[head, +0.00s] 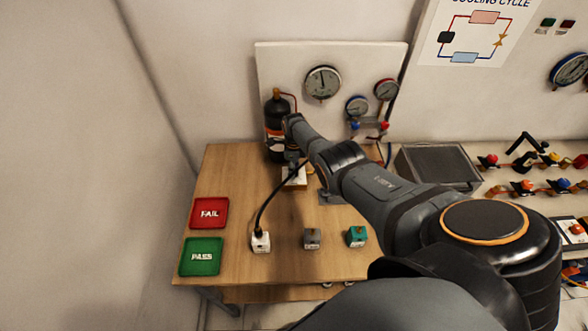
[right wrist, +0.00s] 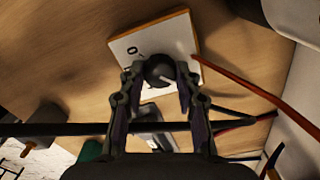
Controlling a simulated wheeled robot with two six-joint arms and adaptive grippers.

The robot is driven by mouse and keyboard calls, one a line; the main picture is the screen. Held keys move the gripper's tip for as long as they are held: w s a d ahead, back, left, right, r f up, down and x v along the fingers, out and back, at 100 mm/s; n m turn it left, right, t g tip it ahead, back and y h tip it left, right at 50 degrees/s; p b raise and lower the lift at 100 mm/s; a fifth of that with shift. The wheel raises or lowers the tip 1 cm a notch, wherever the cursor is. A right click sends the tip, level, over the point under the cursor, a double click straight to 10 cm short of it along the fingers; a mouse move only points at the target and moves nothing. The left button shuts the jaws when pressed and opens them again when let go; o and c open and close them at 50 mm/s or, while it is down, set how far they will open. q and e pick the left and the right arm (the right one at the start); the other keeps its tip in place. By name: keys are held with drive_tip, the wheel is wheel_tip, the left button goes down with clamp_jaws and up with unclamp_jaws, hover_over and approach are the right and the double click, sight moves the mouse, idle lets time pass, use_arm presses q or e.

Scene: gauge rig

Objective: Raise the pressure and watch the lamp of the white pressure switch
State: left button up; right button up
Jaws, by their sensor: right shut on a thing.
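The white pressure switch (head: 261,242) stands at the front left of the table, with a black cable running from its top back toward a small white-faced block (head: 294,184). Its lamp is too small to read. In the right wrist view, my right gripper (right wrist: 160,76) is shut on a dark round knob (right wrist: 158,69) with a pale pointer mark. The knob sits on a white plate (right wrist: 178,34) with a "0" printed on it. In the head view, my arm partly covers this spot. A large round gauge (head: 322,83) hangs on the back panel. My left gripper is not in view.
A grey switch (head: 312,238) and a teal switch (head: 356,236) stand to the right of the white one. A red FAIL tray (head: 224,201) and a green PASS tray (head: 185,257) lie at left. A dark bottle (head: 277,112) stands behind. My right arm crosses the table's right side.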

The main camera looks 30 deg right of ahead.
drive_tip(key=shift+w+r+m, duration=0.1)
drive_tip(key=shift+r+m, duration=0.05)
drive_tip(key=shift+m, duration=0.45)
drive_tip(key=o, duration=0.9)
drive_tip(key=shift+o, duration=1.3)
wheel_tip(320, 180, up, 12)
